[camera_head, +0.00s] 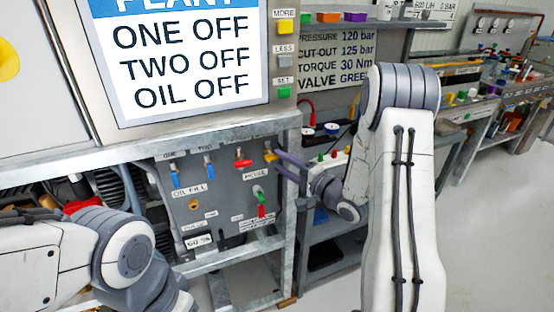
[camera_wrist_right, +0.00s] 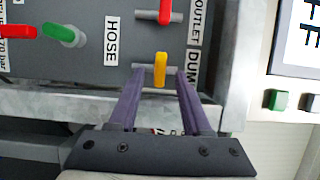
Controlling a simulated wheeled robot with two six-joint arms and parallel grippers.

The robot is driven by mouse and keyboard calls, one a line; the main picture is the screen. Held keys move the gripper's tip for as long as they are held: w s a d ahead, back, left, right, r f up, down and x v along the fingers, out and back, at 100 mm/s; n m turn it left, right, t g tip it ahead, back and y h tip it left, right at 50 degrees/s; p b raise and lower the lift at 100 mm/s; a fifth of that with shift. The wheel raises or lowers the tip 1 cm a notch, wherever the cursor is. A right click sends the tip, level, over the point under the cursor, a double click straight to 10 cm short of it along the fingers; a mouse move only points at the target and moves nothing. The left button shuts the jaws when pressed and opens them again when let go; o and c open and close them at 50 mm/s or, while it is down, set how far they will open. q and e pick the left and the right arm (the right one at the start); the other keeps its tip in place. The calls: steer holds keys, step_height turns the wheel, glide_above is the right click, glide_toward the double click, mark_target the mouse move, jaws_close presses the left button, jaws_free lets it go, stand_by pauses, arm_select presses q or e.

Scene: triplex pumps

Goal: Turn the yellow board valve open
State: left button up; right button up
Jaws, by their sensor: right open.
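The yellow board valve (camera_head: 270,156) is a small lever at the upper right of the grey valve board (camera_head: 225,212). In the right wrist view the yellow lever (camera_wrist_right: 161,69) lies along the fingers, on a short grey stem beside the DUMP label. My right gripper (camera_head: 279,160) is open at the board's right side. In the wrist view its two purple fingers (camera_wrist_right: 160,75) stand on either side of the lever, with a gap on each side. My left arm shows at the lower left, but its gripper is out of view.
A red lever (camera_head: 243,162) sits left of the yellow one, with two blue levers further left. Green (camera_head: 258,190) and red levers sit below, near the HOSE label. A metal frame edge (camera_wrist_right: 222,112) runs close to my right fingers. A large screen is above the board.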

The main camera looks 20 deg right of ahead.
mark_target(272, 157)
steer(key=shift+x, duration=1.3)
jaws_close()
